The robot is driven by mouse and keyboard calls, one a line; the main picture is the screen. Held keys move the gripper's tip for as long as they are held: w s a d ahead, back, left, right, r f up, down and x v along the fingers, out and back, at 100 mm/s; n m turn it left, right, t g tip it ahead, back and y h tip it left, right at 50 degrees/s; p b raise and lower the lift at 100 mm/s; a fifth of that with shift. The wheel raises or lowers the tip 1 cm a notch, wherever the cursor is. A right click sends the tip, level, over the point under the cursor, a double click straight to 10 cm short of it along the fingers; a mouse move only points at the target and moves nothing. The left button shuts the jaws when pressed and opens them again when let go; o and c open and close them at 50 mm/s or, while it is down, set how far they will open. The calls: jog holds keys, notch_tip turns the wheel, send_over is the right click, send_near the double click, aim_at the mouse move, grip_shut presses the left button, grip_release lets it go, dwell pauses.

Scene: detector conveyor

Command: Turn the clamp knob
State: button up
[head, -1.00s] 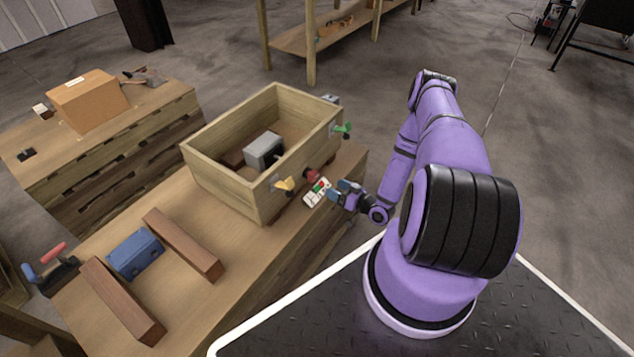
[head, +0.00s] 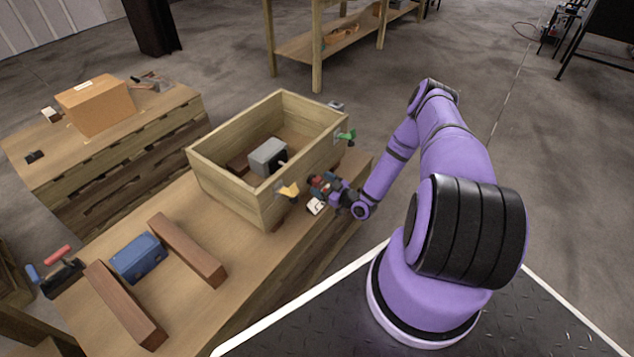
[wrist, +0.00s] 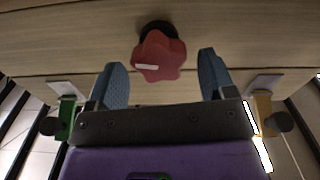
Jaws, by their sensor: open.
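The red star-shaped knob (wrist: 158,60) sits on a dark shaft on the side wall of the wooden box (head: 228,187). In the wrist view it lies between the two blue fingertips of my gripper (wrist: 163,75), with gaps visible on both sides. My gripper is open, and its fingers point at the box wall. In the head view my gripper (head: 322,184) is at the box's near right side and largely covers the knob. Inside the box is a grey block (head: 266,157) with a dark face.
A yellow clamp (head: 289,190) and a green clamp (head: 347,135) flank the knob on the box wall. A blue block (head: 136,256) lies between two brown bars on the bench to the left.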

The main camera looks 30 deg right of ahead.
jog(key=shift+x, duration=1.2)
jog(key=shift+c, duration=0.3)
jog(key=c, duration=0.9)
jog(key=shift+o, duration=0.2)
jog(key=shift+m, duration=0.4)
jog(key=shift+d+m, duration=0.1)
jog(key=shift+m, duration=2.3)
jog(key=shift+f, duration=0.1)
jog(key=o, duration=0.9)
